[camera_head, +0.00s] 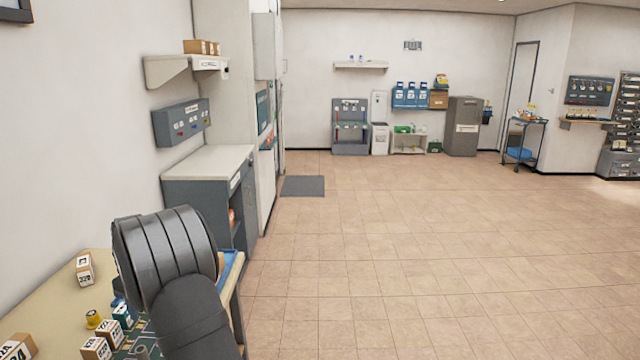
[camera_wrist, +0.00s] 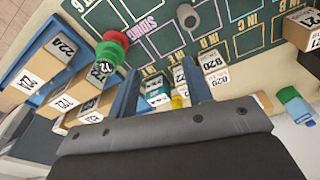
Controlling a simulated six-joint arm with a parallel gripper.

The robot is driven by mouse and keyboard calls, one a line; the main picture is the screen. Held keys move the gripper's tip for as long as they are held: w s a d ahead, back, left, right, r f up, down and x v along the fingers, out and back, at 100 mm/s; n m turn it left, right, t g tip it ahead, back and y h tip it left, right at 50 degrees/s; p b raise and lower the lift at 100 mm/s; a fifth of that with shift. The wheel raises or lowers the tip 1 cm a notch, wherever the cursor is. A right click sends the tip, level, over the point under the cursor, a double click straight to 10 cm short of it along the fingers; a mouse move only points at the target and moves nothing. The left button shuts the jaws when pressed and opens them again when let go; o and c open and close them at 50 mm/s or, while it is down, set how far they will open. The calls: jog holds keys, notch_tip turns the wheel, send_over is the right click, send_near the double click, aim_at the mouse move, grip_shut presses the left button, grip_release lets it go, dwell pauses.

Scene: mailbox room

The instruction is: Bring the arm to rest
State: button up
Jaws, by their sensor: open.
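My arm (camera_head: 175,265) shows in the head view as dark grey links over the table at the lower left; its gripper is hidden there behind the links. In the wrist view my gripper (camera_wrist: 160,75) points at the table top, its two blue fingers spread apart. Small labelled boxes, one of them a white "B20" box (camera_wrist: 213,62), show between and beside the fingers. I see nothing clamped in the jaws. I cannot tell how high the fingertips are above the table.
The table (camera_head: 62,292) bears boxes and a green mat (camera_wrist: 150,45) with outlined labelled fields. A red-and-green capped item (camera_wrist: 112,48) and a grey cylinder (camera_wrist: 187,16) stand near the fingers. A blue tray (camera_wrist: 40,50) holds boxes. A cabinet (camera_head: 205,165) stands beyond; the floor rightward is clear.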

jog(key=shift+m, duration=0.6)
jog(key=a, duration=1.1)
jog(key=shift+s+a+f, duration=0.2)
jog(key=shift+s+f, duration=0.05)
jog(key=shift+f, duration=0.15)
jog(key=s+a+f, duration=0.1)
jog(key=a, duration=0.1)
jog(key=s+a+f, duration=0.1)
jog(key=a+f, duration=0.1)
jog(key=a, duration=0.1)
jog(key=s+a+f, duration=0.1)
jog(key=a, duration=0.1)
jog(key=shift+s+a+f, duration=0.15)
jog(key=shift+a+f, duration=0.25)
jog(key=w+d+r, duration=0.1)
jog(key=d, duration=0.1)
jog(key=w+d+r, duration=0.1)
jog(key=d+r, duration=0.1)
jog(key=d, duration=0.1)
jog(key=w+d+r, duration=0.1)
jog(key=d, duration=0.1)
jog(key=shift+w+d+r, duration=0.15)
jog(key=shift+d+r, duration=0.2)
jog(key=shift+r, duration=0.05)
jog(key=d+n, duration=0.1)
jog(key=d, duration=1)
jog(key=shift+w+d+r, duration=0.25)
jog(key=shift+d+r, duration=0.05)
jog(key=shift+r, duration=0.1)
jog(key=shift+a, duration=0.1)
